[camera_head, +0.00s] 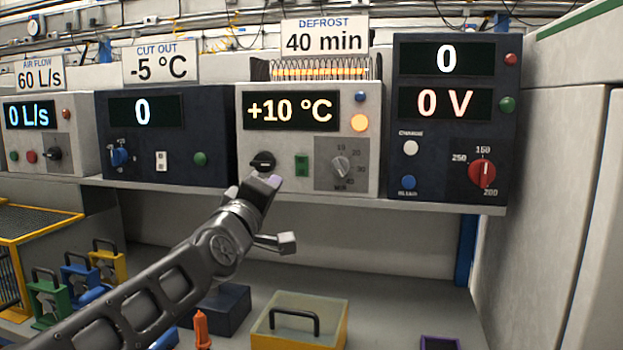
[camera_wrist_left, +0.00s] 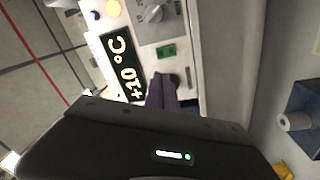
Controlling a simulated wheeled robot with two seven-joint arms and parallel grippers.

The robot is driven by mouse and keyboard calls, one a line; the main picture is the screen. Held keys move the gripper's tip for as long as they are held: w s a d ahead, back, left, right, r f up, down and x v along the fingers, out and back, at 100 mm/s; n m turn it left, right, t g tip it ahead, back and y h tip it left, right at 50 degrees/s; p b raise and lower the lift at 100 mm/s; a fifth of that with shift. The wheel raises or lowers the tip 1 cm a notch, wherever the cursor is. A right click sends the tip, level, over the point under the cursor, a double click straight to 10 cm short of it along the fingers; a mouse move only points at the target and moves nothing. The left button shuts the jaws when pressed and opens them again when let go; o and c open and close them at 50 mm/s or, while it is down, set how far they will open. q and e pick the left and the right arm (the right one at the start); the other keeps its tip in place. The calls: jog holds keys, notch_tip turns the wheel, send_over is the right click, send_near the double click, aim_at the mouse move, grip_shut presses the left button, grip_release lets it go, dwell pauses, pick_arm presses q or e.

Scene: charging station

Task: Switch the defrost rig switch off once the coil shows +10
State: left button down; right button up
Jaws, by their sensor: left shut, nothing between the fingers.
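The defrost rig (camera_head: 240,140) is a pale box on the shelf, under a "DEFROST 40 min" sign. Its display (camera_head: 291,110) reads +10 °C, and the display also shows rotated in the left wrist view (camera_wrist_left: 122,66). A coil (camera_head: 320,70) glows orange on top. The black rotary switch (camera_head: 263,161) is at the lower left of its front; it shows partly behind the fingers in the left wrist view (camera_wrist_left: 175,79). My left gripper (camera_head: 262,184) is shut and empty, its fingertips close at the switch; contact is unclear. My right gripper is out of view.
A green rocker (camera_head: 301,165) and a minute dial (camera_head: 341,167) sit right of the switch. An amber lamp (camera_head: 360,122) is lit. The cut-out box (camera_head: 225,125) stands close at left, the voltage unit (camera_head: 445,185) at right. A yellow case (camera_head: 300,315) lies below.

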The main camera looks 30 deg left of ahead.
aim_at(300, 160)
pick_arm(q)
jog(key=n, duration=0.5)
jog(key=shift+w+d+f, duration=0.1)
jog(key=shift+d, duration=0.2)
jog(key=p+x, duration=0.2)
jog(key=x, duration=1.2)
jog(key=shift+w+f+p, duration=0.1)
jog(key=shift+f+p, duration=0.05)
jog(key=shift+p, duration=0.15)
jog(key=r+p, duration=0.1)
jog(key=p, duration=0.3)
jog(key=shift+w+r+g+h, duration=0.1)
jog(key=shift+r+g+h, duration=0.1)
jog(key=shift+g+h, duration=0.1)
jog(key=shift+f+b, duration=0.5)
jog(key=shift+b, duration=0.05)
